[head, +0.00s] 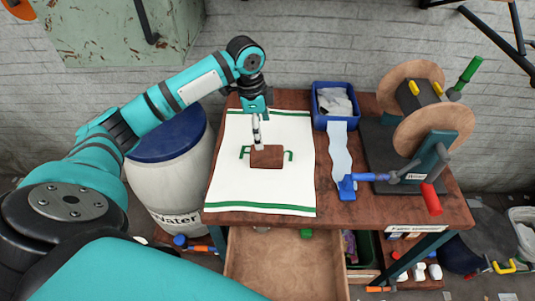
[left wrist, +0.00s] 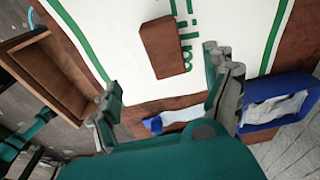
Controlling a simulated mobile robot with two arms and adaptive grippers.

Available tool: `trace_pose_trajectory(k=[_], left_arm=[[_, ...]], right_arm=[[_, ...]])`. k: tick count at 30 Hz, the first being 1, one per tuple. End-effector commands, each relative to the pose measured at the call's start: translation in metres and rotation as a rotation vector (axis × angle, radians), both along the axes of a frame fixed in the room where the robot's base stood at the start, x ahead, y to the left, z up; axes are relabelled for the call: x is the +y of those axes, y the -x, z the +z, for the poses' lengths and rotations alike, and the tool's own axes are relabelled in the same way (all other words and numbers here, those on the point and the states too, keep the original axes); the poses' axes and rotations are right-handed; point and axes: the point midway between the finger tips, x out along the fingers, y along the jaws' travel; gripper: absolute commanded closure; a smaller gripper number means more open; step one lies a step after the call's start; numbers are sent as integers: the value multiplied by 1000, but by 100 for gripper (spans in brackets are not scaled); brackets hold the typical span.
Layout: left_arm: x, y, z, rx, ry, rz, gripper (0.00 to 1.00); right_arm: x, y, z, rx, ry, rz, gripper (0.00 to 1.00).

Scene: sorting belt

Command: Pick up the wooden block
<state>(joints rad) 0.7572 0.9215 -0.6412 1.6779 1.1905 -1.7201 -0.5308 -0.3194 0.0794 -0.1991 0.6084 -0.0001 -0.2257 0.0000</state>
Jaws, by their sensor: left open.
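The wooden block (head: 267,157) is a reddish-brown box lying on the white cloth with green stripes (head: 225,180) on the table. In the left wrist view the wooden block (left wrist: 162,47) lies beyond the fingertips, near the top middle. My left gripper (head: 257,138) points down over the cloth at the block's far edge. In the left wrist view my left gripper (left wrist: 168,85) has its two fingers spread wide, with nothing between them. Whether a finger touches the block cannot be told. My right gripper is not in view.
A blue bin (head: 318,100) with pale cloth stands at the back of the table. A roll stand with wooden discs (head: 445,125) fills the right side, with a pale strip (head: 341,155) beside it. An open drawer (head: 280,262) sticks out in front. A water barrel (head: 178,170) stands left.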

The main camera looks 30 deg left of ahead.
Motion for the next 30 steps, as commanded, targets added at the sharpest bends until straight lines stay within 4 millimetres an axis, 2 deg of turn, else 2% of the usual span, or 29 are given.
trace_pose_trajectory(k=[3, 6, 12, 17, 21, 24, 30], left_arm=[[-3, -1, -25, 4, 0, 0, 15], [-5, -2, -41, 3, 1, 0, 15], [-6, -4, -55, 0, 1, 0, 15], [-9, -8, -72, 3, 1, 0, 15], [-11, -12, -94, 3, 1, 0, 15], [-11, -12, -103, 1, 0, 0, 15], [-11, -13, -106, -1, -1, -1, 15]], right_arm=[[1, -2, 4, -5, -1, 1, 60], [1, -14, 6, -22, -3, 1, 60], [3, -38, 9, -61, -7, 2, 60], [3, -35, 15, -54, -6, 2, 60], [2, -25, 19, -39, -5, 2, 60], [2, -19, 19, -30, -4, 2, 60], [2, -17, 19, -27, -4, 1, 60]])
